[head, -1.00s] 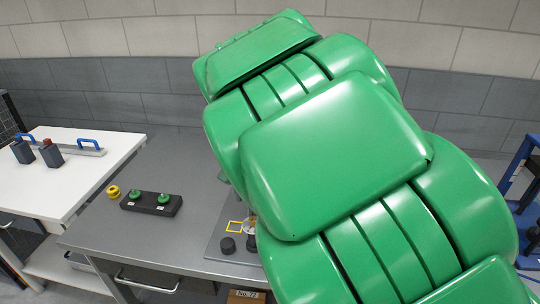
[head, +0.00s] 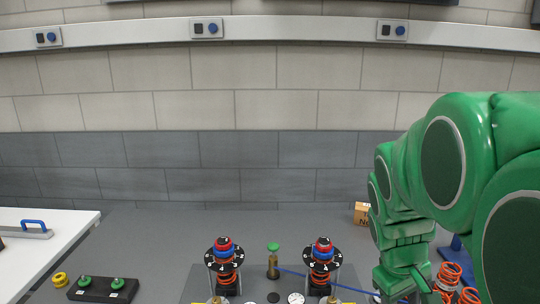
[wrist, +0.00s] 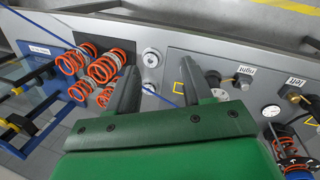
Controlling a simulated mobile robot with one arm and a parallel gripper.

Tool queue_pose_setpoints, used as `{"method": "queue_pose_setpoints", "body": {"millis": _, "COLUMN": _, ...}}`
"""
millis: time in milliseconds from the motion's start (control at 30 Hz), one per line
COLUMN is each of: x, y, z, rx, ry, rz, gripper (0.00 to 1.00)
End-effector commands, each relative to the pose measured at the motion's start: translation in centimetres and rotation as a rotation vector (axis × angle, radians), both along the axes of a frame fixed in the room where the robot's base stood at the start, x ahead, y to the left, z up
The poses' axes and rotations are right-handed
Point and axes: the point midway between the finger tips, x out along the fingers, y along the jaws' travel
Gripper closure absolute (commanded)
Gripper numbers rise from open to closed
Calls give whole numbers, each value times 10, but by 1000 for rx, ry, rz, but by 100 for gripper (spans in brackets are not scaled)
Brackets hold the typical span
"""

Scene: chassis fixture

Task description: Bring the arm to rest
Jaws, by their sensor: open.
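My green arm runs down the right side of the head view, with its lower end at the bench. My gripper (wrist: 157,78) shows in the wrist view with its two dark fingers apart and nothing between them. Orange springs (wrist: 104,69) stand just left of the fingers in this view. In the head view the fingers are not clearly seen.
Two strut assemblies with numbered black dials (head: 210,258) and orange springs stand at the middle front. A brass post with a green cap (head: 273,248) is between them. A black block with green knobs (head: 104,290) is at left. The bench's back is mostly clear.

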Motion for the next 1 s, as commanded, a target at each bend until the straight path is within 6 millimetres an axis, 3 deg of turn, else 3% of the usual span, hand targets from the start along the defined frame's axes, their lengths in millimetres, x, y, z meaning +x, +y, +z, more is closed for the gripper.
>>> {"method": "queue_pose_setpoints", "body": {"millis": 133, "x": -28, "y": -16, "z": -4, "rx": -7, "ry": 24, "rz": 51, "gripper": 50}}
{"method": "queue_pose_setpoints", "body": {"millis": 300, "x": -55, "y": -9, "z": -7, "rx": 13, "ry": 37, "rz": 52, "gripper": 50}}
{"method": "queue_pose_setpoints", "body": {"millis": 467, "x": -83, "y": 16, "z": -10, "rx": 59, "ry": 46, "rz": -15, "gripper": 50}}
{"method": "queue_pose_setpoints", "body": {"millis": 800, "x": -156, "y": 91, "z": -15, "rx": 187, "ry": 104, "rz": -250, "gripper": 50}}
{"method": "queue_pose_setpoints", "body": {"millis": 1000, "x": -172, "y": 106, "z": -16, "rx": 212, "ry": 120, "rz": -305, "gripper": 50}}
